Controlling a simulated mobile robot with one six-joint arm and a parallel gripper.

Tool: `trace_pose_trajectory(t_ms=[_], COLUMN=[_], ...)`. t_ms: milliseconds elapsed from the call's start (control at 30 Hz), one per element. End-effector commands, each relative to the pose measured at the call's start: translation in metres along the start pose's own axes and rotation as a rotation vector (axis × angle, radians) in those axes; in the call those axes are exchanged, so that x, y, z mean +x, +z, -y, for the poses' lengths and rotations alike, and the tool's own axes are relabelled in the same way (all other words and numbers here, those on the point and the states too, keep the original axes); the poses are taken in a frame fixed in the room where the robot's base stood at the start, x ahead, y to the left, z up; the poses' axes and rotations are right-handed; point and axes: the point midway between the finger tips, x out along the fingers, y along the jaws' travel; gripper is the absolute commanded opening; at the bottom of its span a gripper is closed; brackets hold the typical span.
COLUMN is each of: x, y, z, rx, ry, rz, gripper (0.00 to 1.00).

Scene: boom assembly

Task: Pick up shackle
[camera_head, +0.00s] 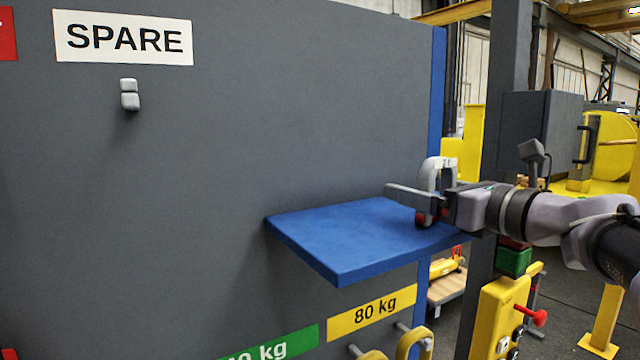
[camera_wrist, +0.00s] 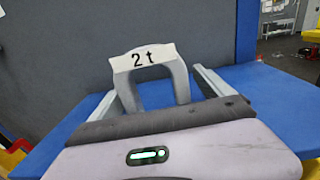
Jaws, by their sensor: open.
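The shackle (camera_head: 437,177) is a pale grey bow standing upright on the blue shelf (camera_head: 330,245), with red ends low down beside it. In the wrist view the shackle (camera_wrist: 144,62) has a white band marked "2t" across its top. My gripper (camera_head: 418,192) is over the right part of the shelf, reaching in from the right. In the wrist view my gripper (camera_wrist: 155,82) is open, with one finger on each side of the shackle and visible space beside it. The gripper body hides the shackle's lower part there.
A grey panel (camera_head: 230,130) rises behind the shelf, with a "SPARE" sign (camera_head: 123,38) and a small peg (camera_head: 129,95). Below the shelf is a yellow "80 kg" label (camera_head: 372,312) with yellow weights (camera_head: 413,340). The shelf's left part is bare.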

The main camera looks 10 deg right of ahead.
Motion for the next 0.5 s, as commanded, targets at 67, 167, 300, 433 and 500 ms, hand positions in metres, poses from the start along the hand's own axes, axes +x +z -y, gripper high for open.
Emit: trace_pose_trajectory(t_ms=[67,167,300,433,500], x=[-0.0004,-0.0005,-0.0007,-0.0008,-0.0008], y=[-0.0004,-0.0005,-0.0005,-0.0007,-0.0007], z=[0.0000,0.0000,0.0000,0.0001,0.0002], rx=[0.000,0.000,0.000,0.000,0.000], ry=[0.000,0.000,0.000,0.000,0.000], rz=[0.000,0.000,0.000,-0.001,-0.001], gripper=[0.91,0.77,0.49,0.24,0.10])
